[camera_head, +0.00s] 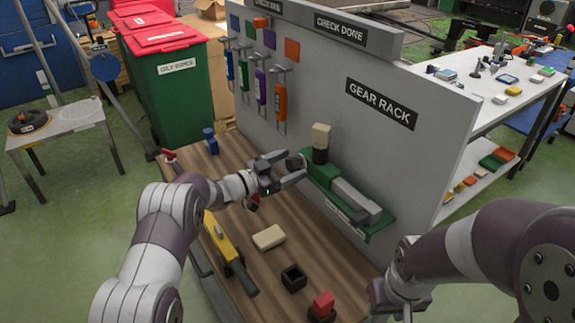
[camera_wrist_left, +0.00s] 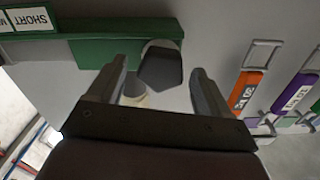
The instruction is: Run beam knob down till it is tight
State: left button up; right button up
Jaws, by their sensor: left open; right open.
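My left gripper (camera_head: 297,168) is open, its fingers reaching toward the wall beside the green gear rack (camera_head: 372,232). In the left wrist view, a dark grey faceted knob-like piece (camera_wrist_left: 160,66) shows between the open fingers, in front of the green rack (camera_wrist_left: 92,52). I cannot tell whether a finger touches it, or whether it is the beam knob. A beige-topped black post (camera_head: 320,142) stands at the rack's left end, just past the fingertips. My right gripper (camera_head: 398,302) is open at the bottom of the head view, partly cut off and away from the rack.
On the wooden bench lie a yellow tool (camera_head: 222,240), a beige block (camera_head: 268,237), a black open box (camera_head: 293,277) and a red-topped piece (camera_head: 322,306). Coloured hanging tools (camera_head: 280,102) line the wall. A blue piece (camera_head: 210,140) stands at the bench's far end.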

pick_arm(q)
jog(key=c, duration=1)
jog(key=shift+f+m+b, duration=0.2)
jog(key=shift+m+b, duration=0.1)
jog(key=shift+b, duration=0.25)
jog(key=m+b, duration=0.3)
jog(key=b, duration=0.1)
jog(key=m+b, duration=0.3)
jog(key=b, duration=0.1)
jog(key=m+b, duration=0.3)
jog(key=shift+s+d+f+b, duration=0.1)
jog(key=shift+s+f+b, duration=0.1)
jog(key=shift+f+b, duration=0.2)
jog(key=m+b, duration=1)
jog(key=b, duration=0.1)
jog(key=shift+f, duration=0.15)
jog(key=shift+m+b, duration=1.55)
jog(key=shift+m, duration=0.35)
